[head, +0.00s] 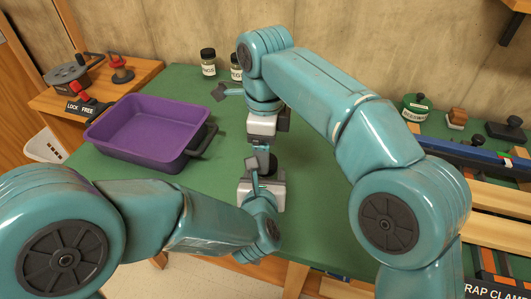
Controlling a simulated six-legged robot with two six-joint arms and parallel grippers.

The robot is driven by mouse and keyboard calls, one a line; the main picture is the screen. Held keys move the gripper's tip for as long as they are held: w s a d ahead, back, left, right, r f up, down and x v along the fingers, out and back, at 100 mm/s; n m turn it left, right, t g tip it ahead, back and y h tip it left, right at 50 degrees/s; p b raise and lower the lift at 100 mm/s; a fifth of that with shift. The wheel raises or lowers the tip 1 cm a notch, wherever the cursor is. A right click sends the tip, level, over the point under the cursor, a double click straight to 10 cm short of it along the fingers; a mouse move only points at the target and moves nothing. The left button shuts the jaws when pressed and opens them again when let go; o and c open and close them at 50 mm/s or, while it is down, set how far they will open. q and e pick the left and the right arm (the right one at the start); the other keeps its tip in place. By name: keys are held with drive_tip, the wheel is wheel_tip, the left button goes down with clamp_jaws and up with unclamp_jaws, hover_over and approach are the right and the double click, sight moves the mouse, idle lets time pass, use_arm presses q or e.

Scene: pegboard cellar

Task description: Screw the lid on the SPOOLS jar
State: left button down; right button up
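Two small glass jars with dark lids stand at the back of the green bench. One jar (208,63) has a partly legible label. The other jar (236,74) is partly behind my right arm; its label shows letters like "PO", so I cannot confirm it reads SPOOLS. My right gripper (262,146) points down near the bench middle. My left gripper (262,168) is just below it in the picture, with its fingers close to the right gripper's. Something small and dark shows between them; I cannot tell whether it is a jar, a lid or finger parts.
A purple tray (118,112) with a dark handle lies on the left of the bench (330,215). A wooden shelf (135,77) with red-knobbed fixtures stands behind it. A green tin (416,106), small blocks and a blue bar (462,152) stand at right.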

drive_tip(key=shift+r, duration=0.95)
drive_tip(key=shift+c, duration=0.4)
drive_tip(key=shift+r+n, duration=0.25)
drive_tip(key=shift+n, duration=0.65)
drive_tip(key=n, duration=0.4)
drive_tip(key=shift+d+r, duration=0.1)
drive_tip(key=shift+r, duration=0.3)
drive_tip(key=n, duration=0.5)
drive_tip(key=shift+r+n, duration=0.25)
drive_tip(key=shift+n, duration=0.05)
drive_tip(key=n, duration=0.7)
drive_tip(key=shift+r, duration=0.35)
drive_tip(key=n, duration=0.6)
drive_tip(key=shift+r+n, duration=0.25)
drive_tip(key=shift+n, duration=0.15)
drive_tip(key=shift+f, duration=0.1)
